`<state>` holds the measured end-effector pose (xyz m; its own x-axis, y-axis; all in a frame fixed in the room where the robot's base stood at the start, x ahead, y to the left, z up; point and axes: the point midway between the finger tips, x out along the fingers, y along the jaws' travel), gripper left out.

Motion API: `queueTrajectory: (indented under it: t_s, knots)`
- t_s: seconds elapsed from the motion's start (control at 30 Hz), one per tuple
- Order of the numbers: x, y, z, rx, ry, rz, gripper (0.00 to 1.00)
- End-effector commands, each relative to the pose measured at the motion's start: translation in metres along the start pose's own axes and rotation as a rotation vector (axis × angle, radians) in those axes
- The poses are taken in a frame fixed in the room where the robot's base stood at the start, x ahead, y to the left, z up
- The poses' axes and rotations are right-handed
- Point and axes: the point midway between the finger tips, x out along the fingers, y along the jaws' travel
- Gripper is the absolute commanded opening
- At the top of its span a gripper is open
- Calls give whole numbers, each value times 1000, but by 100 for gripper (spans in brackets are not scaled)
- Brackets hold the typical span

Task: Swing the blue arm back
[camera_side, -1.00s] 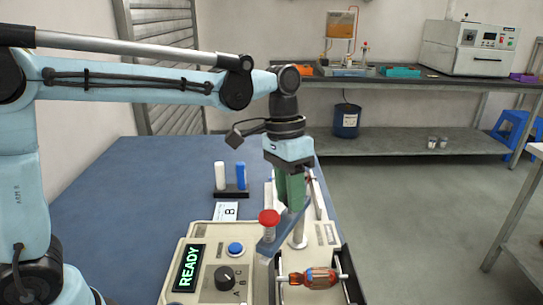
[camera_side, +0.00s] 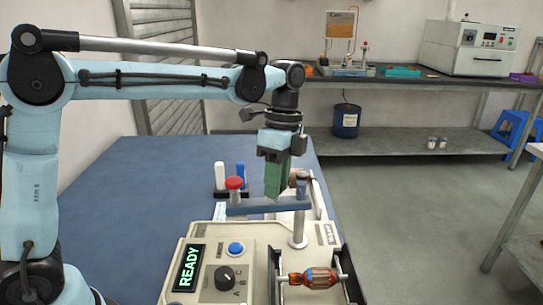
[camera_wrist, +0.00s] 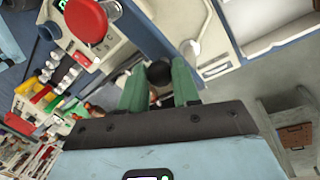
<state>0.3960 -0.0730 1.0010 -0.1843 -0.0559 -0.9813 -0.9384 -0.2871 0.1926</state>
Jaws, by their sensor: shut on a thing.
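The blue arm (camera_side: 245,208) is a blue-grey bar on a silver post (camera_side: 299,232). It points left from the post, with a red-capped knob (camera_side: 235,184) standing on its outer end. My gripper (camera_side: 273,195) has green fingers pointing down and is shut on the blue arm between the knob and the post. In the wrist view the green fingers (camera_wrist: 160,88) flank a dark round part, and the red cap (camera_wrist: 87,18) shows at the upper left. The exact contact is partly hidden.
The control box has a READY display (camera_side: 188,268), a blue button (camera_side: 236,249) and a black dial (camera_side: 225,276). An armature with orange-red windings (camera_side: 318,278) lies in front. White and blue cylinders (camera_side: 241,176) stand behind the knob. The blue mat (camera_side: 120,190) is clear at left.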

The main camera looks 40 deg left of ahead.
Motion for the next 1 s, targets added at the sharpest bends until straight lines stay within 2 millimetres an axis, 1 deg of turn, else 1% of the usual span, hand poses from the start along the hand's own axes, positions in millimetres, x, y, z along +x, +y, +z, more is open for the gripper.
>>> queueTrajectory:
  t_s: [0.2, 0.5, 0.7, 1.0]
  knots:
    - [-2, -9, 4, 183, -36, -1, 0]
    - [-4, -17, 6, 367, -72, -1, 0]
    - [-4, -20, 6, 431, -84, -1, 0]
    - [-5, -21, 6, 459, -89, -2, 0]
